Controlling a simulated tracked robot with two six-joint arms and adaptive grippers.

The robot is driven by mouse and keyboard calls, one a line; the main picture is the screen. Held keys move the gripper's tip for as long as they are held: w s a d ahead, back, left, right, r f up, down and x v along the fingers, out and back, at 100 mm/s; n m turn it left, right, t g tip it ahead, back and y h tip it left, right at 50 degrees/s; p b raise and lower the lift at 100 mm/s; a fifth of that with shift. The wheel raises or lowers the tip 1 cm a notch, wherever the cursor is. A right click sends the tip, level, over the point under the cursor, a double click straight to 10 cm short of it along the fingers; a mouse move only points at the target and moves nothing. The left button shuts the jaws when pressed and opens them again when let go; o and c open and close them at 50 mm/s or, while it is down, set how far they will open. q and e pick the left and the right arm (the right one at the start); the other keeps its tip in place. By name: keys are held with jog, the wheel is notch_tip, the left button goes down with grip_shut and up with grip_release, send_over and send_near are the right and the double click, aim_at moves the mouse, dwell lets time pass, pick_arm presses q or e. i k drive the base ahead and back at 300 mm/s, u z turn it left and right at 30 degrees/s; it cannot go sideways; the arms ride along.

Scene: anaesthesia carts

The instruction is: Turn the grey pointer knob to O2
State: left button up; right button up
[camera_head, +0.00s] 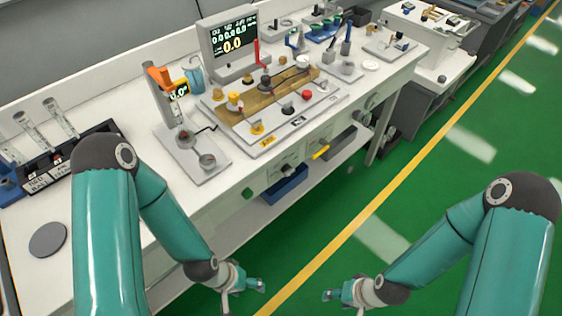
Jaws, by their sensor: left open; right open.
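I cannot tell for sure which part is the grey pointer knob, and no O2 mark is legible. A grey round knob (207,160) sits on a pale plate at the left of the bench equipment. Another small grey knob (288,168) is on the bench's front face. My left gripper (245,288) is open and empty, low in front of the bench, above the green floor. My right gripper (336,298) is open and empty to its right, farther from the bench. Neither gripper touches anything.
The white bench (90,220) carries a display (232,45), a brass-coloured board with knobs, a red button (307,95) and an orange-topped stand (160,78). A black rack (70,160) holds tubes at left. A blue bin (285,190) sits below.

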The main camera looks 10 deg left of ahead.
aim_at(287, 170)
jog(key=z, duration=1.3)
jog(key=i, duration=0.1)
jog(key=u, duration=2.6)
jog(key=k, duration=1.35)
jog(key=z, duration=0.3)
jog(key=i, duration=1)
